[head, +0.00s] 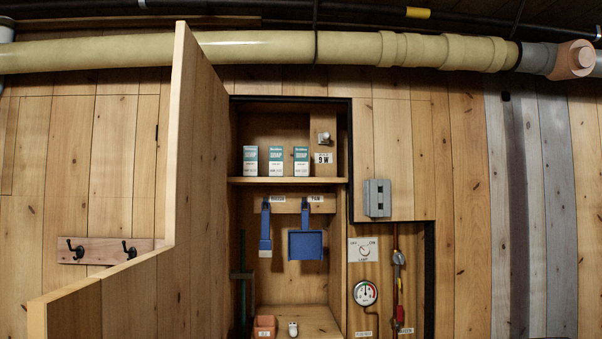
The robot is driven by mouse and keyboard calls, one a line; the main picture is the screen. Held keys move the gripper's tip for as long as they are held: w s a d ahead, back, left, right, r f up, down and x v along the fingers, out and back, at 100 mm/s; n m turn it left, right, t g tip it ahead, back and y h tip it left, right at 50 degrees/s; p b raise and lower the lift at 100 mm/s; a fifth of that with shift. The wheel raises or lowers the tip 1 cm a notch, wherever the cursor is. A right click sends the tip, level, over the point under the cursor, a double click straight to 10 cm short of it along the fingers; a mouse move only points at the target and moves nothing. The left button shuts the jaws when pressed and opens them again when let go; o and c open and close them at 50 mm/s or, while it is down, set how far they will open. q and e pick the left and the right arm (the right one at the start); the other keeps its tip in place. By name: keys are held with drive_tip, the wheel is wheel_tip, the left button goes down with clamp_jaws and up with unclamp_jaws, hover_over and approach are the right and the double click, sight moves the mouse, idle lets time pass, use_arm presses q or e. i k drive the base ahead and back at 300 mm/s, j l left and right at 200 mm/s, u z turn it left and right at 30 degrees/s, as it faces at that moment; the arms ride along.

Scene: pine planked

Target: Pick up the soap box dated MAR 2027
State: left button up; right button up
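Three soap boxes stand upright side by side on the upper shelf (285,181) of an open wall cupboard. Each is white and teal with the word SOAP. They are the left box (250,160), the middle box (275,161) and the right box (301,161). Small print shows near the bottom of each box, but it is too small to read, so I cannot tell which is dated MAR 2027. Neither of my grippers is in the head view.
An open wooden door (190,190) stands out on the cupboard's left side. A blue brush (266,228) and blue pan (306,245) hang below the shelf. A light switch (363,250), gauge (365,293) and grey box (377,198) are at the right. A pipe (270,47) runs above.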

sight(276, 152)
drive_tip(key=i+l+u, duration=0.1)
drive_tip(key=i+l, duration=0.2)
drive_tip(key=i+l+u, duration=0.1)
drive_tip(key=i+l, duration=0.15)
drive_tip(key=l, duration=0.15)
drive_tip(key=i+l+u, duration=0.1)
drive_tip(key=i+l, duration=0.15)
drive_tip(key=i+l+u, duration=0.1)
drive_tip(key=i+l, duration=0.15)
drive_tip(key=l, duration=0.25)
